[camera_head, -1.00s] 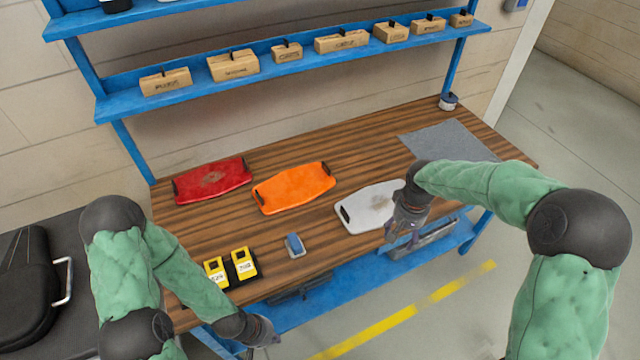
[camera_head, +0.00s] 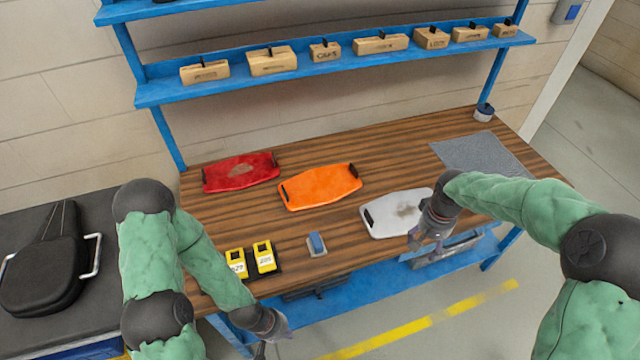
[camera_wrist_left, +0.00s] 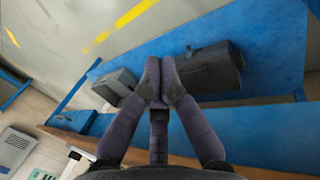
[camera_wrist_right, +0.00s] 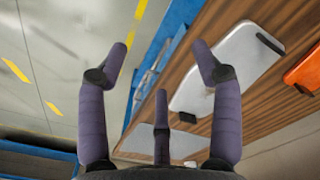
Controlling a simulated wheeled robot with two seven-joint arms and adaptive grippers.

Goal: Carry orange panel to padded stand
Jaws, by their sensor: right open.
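The orange panel (camera_head: 320,187) lies flat on the wooden bench between a red panel (camera_head: 240,172) and a white panel (camera_head: 395,212). Its edge also shows in the right wrist view (camera_wrist_right: 306,72). My right gripper (camera_head: 418,242) is open and empty by the bench's front edge, beside the white panel and away from the orange one. My left gripper (camera_head: 282,332) is low in front of the bench; its fingertips meet in the left wrist view (camera_wrist_left: 160,82), with nothing seen between them. A dark-topped stand (camera_head: 95,205) at the left, perhaps the padded one, bears a black case.
Yellow devices (camera_head: 250,260) and a small blue-topped item (camera_head: 317,243) sit near the bench's front edge. A grey mat (camera_head: 482,153) lies at the bench's right end. A blue shelf (camera_head: 340,68) with several boxes hangs above. Open floor lies in front.

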